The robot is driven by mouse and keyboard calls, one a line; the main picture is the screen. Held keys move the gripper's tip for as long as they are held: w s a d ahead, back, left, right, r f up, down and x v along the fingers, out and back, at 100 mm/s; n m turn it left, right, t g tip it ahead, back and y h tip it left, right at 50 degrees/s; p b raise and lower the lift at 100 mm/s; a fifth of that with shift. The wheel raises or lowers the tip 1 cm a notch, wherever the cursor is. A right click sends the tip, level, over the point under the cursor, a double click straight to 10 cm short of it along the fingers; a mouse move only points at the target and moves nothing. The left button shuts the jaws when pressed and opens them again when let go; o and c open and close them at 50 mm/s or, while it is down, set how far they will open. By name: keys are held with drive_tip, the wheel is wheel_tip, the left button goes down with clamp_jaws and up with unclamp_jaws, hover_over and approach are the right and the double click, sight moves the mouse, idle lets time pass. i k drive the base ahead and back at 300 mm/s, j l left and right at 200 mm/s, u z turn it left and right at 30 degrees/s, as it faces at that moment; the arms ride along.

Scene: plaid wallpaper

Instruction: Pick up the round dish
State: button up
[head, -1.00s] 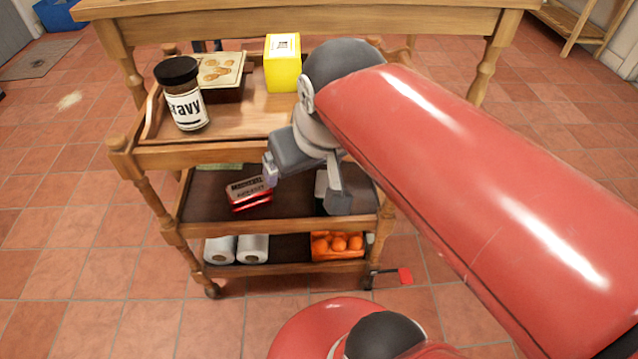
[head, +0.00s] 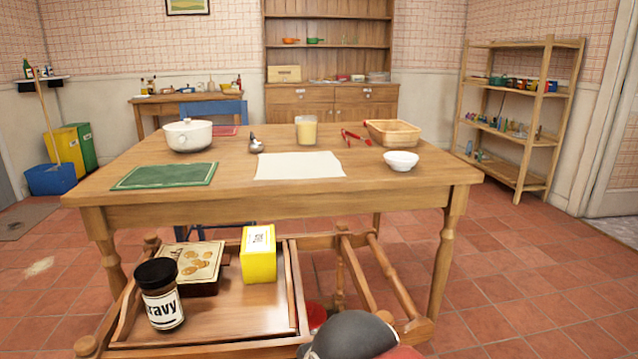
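A small round white bowl (head: 401,162) stands upright on the right part of the wooden table (head: 120,184). It is the nearest match I see to a round dish, but I cannot tell for sure that it is the one meant. A white lidded pot (head: 188,136) stands on the table's left part. My gripper is out of view. Only the dark joint and a bit of red of my arm show at the bottom edge, by the trolley. The trolley's lower shelves are out of view.
A wooden tray (head: 240,322) on the trolley holds a gravy jar (head: 162,296), a biscuit box (head: 194,262) and a yellow box (head: 258,253). A basket (head: 392,132), tongs, a glass and a pale sheet (head: 300,166) are on the table. The floor at right is clear.

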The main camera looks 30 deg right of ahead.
sight(401, 162)
drive_tip(key=k+l+z, duration=0.15)
drive_tip(key=z, duration=0.95)
drive_tip(key=l, duration=0.35)
drive_tip(key=k+l+u, duration=0.1)
drive_tip(key=l, duration=0.25)
drive_tip(key=i+l+u, duration=0.2)
drive_tip(key=l, duration=0.55)
drive_tip(key=l+u, duration=0.25)
drive_tip(key=l, duration=0.45)
